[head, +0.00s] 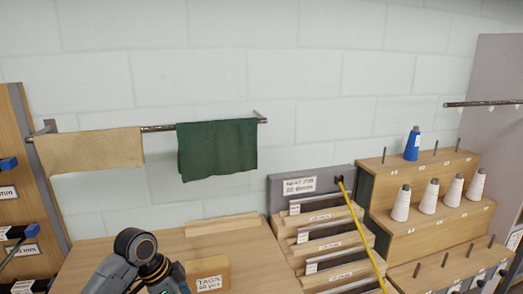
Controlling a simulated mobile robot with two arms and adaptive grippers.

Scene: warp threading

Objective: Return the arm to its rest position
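Part of one of my arms (138,262) shows at the bottom of the head view, left of centre. Its grey rounded joints stand in front of the wooden worktop (110,255). No fingers of either gripper can be seen, so whether they hold anything is hidden.
A slatted rack (325,243) with a yellow rod (360,232) is further right. A stepped peg stand (433,222) holds white cones (401,204) and a blue cone (412,144). Tan (90,152) and green cloths (217,150) hang behind.

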